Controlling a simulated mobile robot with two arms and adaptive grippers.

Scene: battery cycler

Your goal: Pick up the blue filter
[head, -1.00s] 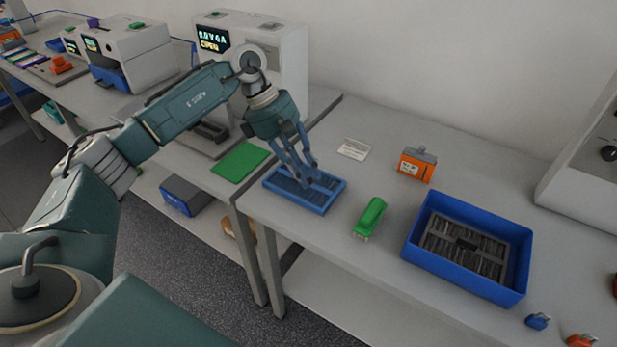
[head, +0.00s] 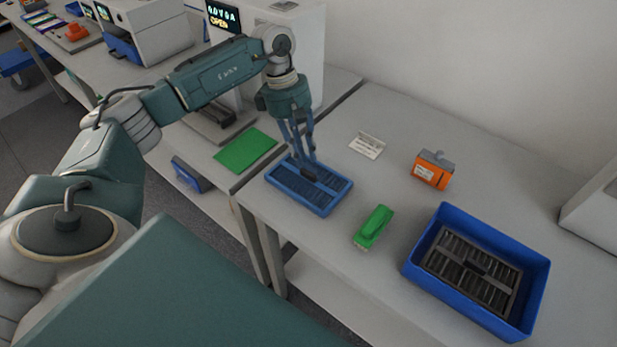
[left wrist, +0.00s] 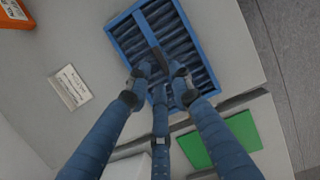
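In the left wrist view the fingers (left wrist: 161,72) are closed in around the bar of the filter (left wrist: 125,32), and the filter looks flat on the table. My right gripper is not in view.
A green brush-like item (head: 373,227) lies right of the filter. A blue bin (head: 545,290) holding a dark, slatted insert stands further right. An orange box (head: 432,171) and a white card (head: 367,145) are behind. A green mat (head: 245,151) lies on the left table.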

